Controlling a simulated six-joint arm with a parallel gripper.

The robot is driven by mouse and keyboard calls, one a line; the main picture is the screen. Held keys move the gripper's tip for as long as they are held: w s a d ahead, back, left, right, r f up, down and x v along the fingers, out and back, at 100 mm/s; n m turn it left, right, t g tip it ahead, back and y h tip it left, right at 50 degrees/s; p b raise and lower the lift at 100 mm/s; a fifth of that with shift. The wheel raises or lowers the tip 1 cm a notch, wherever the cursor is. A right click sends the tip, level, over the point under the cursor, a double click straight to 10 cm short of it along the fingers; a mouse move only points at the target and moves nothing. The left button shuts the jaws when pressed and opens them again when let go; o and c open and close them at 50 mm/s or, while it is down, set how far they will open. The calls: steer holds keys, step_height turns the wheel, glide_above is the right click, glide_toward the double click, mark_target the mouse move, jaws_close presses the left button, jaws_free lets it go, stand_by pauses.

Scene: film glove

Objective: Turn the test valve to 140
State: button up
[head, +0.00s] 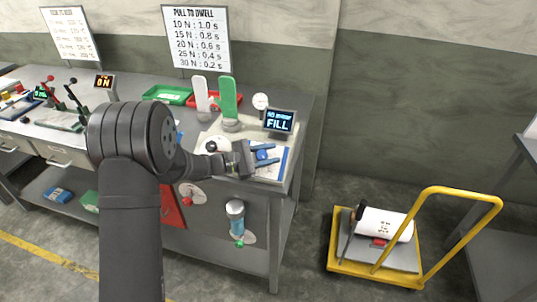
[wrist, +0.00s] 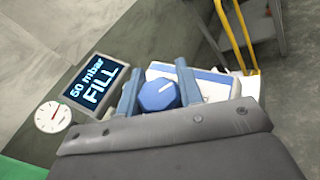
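The test valve appears as a blue faceted knob (wrist: 158,97) with a white pointer line towards the upper right in the wrist view. It also shows, small, in the head view (head: 262,155). My gripper (wrist: 158,68) has its blue fingers apart, one on each side of the knob; firm contact cannot be made out. In the head view my gripper (head: 274,153) is over the bench's right end. A display (wrist: 96,84) reads "50 mbar FILL"; it also stands in the head view (head: 279,121). A round white gauge (wrist: 52,117) is beside it, its numbers too small to read.
Green (head: 228,98) and white (head: 200,95) upright glove shapes stand behind my gripper. A wall chart (head: 197,40) headed "PULL TO DWELL" hangs above. A yellow trolley (head: 340,262) stands right, on the floor.

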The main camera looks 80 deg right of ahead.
steer(key=c, duration=0.3)
steer(key=shift+a+m+g+y, duration=0.1)
steer(key=shift+m+g+y, duration=0.2)
steer(key=shift+m+y, duration=0.7)
steer(key=shift+c, duration=0.2)
steer(key=o, duration=1)
steer(key=shift+c, duration=0.2)
steer(key=v, duration=1.7)
steer(key=shift+w, duration=0.2)
steer(key=shift+r, duration=0.1)
